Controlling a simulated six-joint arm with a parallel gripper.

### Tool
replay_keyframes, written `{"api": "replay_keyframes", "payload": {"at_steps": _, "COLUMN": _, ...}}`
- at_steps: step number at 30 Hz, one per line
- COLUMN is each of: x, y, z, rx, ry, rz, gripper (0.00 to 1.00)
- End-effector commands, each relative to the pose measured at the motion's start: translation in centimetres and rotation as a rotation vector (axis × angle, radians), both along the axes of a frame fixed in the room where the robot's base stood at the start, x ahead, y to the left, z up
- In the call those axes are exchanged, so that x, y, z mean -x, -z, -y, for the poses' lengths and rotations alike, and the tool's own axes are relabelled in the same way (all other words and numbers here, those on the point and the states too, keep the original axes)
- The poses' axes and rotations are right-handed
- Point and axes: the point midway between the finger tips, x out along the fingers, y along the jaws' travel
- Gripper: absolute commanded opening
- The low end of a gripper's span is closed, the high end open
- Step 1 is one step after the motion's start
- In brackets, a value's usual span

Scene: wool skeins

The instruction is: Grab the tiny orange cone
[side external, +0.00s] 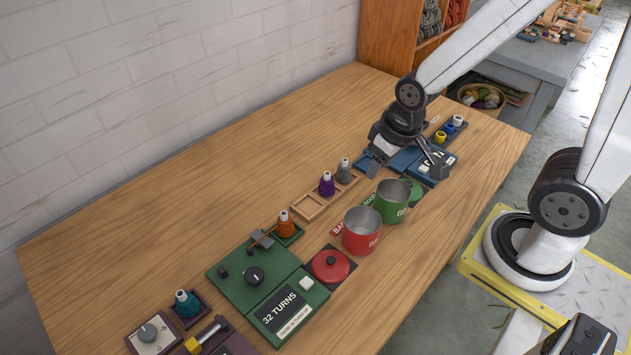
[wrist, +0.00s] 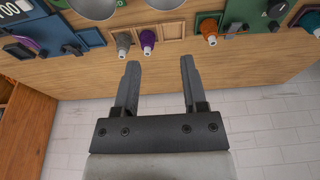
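The small orange cone (side external: 285,225) stands upright on a green tray at the corner of the green device, near the middle of the table. It also shows in the wrist view (wrist: 209,29), near the top, right of centre. My gripper (side external: 405,167) is over the blue device at the table's far right end, well away from the orange cone. In the wrist view my gripper (wrist: 160,64) has its two fingers spread wide with nothing between them, and the orange cone lies beyond and to the right of the fingertips.
Red (side external: 361,238) and green (side external: 391,209) metal cups stand in front. A teal cone (side external: 187,304) is at the near left. The table's wall side is clear.

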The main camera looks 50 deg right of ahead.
Motion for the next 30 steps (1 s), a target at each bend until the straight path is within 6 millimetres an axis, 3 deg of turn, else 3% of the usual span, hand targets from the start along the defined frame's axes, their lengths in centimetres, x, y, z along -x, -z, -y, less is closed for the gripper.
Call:
{"api": "replay_keyframes", "payload": {"at_steps": 1, "x": 0.0, "y": 0.0, "z": 0.0, "rx": 0.000, "ry": 0.000, "rz": 0.000, "gripper": 0.73}}
{"api": "replay_keyframes", "payload": {"at_steps": 3, "x": 0.0, "y": 0.0, "z": 0.0, "rx": 0.000, "ry": 0.000, "rz": 0.000, "gripper": 0.95}}
{"api": "replay_keyframes", "payload": {"at_steps": 4, "x": 0.0, "y": 0.0, "z": 0.0, "rx": 0.000, "ry": 0.000, "rz": 0.000, "gripper": 0.97}}
{"api": "replay_keyframes", "payload": {"at_steps": 19, "x": -1.0, "y": 0.2, "z": -0.4, "rx": -0.006, "ry": 0.014, "rz": -0.013, "gripper": 0.97}}
{"api": "replay_keyframes", "payload": {"at_steps": 30, "x": -6.6, "y": 2.5, "z": -3.1, "rx": -0.035, "ry": 0.115, "rz": -0.083, "gripper": 0.97}}
